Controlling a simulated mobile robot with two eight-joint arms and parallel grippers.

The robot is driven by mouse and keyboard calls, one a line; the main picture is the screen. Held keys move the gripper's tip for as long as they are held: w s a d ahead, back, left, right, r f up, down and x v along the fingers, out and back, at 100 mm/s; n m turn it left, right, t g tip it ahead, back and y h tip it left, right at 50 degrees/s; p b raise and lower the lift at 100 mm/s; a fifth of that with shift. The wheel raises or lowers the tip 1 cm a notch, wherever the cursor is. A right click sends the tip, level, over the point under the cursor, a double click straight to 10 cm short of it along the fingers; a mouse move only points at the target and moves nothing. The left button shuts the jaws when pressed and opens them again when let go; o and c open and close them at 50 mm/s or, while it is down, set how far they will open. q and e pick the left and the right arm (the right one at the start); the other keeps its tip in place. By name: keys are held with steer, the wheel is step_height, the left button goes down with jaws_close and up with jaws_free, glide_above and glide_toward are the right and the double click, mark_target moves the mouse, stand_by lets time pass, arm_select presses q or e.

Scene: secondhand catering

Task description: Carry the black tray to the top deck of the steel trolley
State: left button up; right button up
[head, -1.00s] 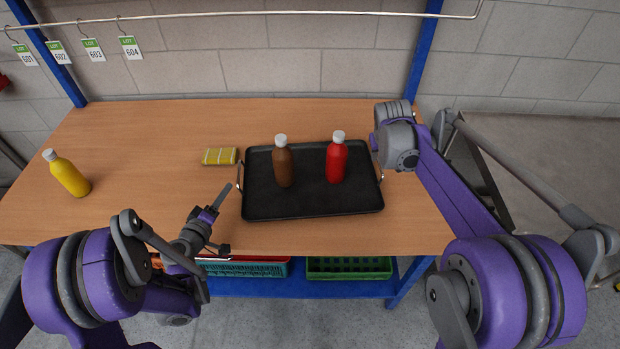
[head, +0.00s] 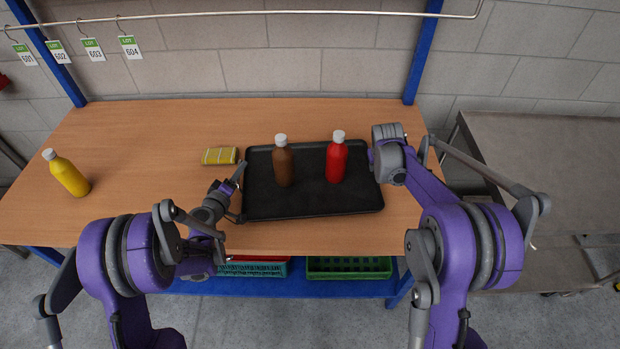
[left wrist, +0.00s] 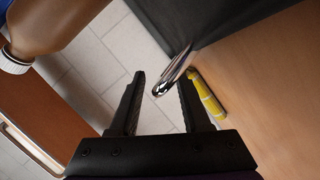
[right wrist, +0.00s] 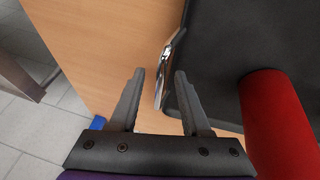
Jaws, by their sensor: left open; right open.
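The black tray (head: 310,206) lies flat on the wooden table, with a brown bottle (head: 283,165) and a red bottle (head: 336,160) upright on it. My left gripper (head: 240,193) is open at the tray's left side. In the left wrist view the silver left handle (left wrist: 174,74) lies between or just beyond its fingertips. My right gripper is open at the tray's right side, its fingers mostly hidden in the head view by its own wrist. In the right wrist view the right handle (right wrist: 163,80) lies between its fingertips. The steel trolley (head: 560,160) stands right of the table.
A yellow sponge-like block (head: 220,156) lies close to the tray's back left corner. A yellow bottle (head: 66,174) stands at the table's left. Crates, one green (head: 348,267), sit on the blue shelf below. The trolley's visible top is bare.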

arm_select(q)
jaws_close()
arm_select(e)
jaws_close()
stand_by(1.3)
